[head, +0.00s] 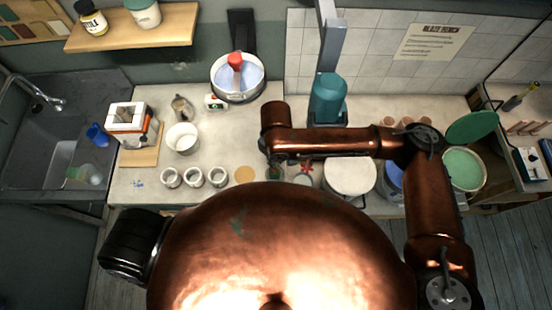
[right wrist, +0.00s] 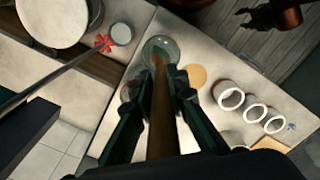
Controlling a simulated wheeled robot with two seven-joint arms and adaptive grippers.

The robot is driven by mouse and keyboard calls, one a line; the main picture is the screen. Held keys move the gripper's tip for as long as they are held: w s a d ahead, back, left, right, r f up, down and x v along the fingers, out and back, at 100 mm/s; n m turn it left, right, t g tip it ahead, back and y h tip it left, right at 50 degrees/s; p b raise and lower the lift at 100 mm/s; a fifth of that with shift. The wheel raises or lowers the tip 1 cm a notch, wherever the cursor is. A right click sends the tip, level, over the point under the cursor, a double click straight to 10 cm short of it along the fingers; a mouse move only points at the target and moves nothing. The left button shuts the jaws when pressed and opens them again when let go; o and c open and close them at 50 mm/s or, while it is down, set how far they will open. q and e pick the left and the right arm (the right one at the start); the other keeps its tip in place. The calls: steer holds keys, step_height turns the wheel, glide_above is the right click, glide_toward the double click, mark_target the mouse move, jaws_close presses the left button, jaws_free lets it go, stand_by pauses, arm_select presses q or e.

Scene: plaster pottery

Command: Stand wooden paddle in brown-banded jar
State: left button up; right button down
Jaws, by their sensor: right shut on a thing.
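In the right wrist view my right gripper (right wrist: 158,92) is shut on the brown handle of the wooden paddle (right wrist: 162,125). The paddle's far end reaches a clear glass jar (right wrist: 159,46); I cannot tell whether it is inside or above it. Three small pale jars (right wrist: 255,113) stand in a row, also in the head view (head: 194,177).
A tan disc (head: 244,175) lies between the glass jar and the pale jars. A red thing (head: 306,168), a small cup (head: 303,179) and a large white-topped bucket (head: 350,174) stand right of it. A white pot (head: 182,138) stands behind the pale jars. The counter's middle is fairly clear.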

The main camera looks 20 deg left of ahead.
steer(key=c, duration=1.8)
jaws_free()
arm_select(q)
steer(key=shift+s, duration=0.1)
arm_select(e)
step_height(320, 180, up, 12)
steer(key=shift+a, duration=0.1)
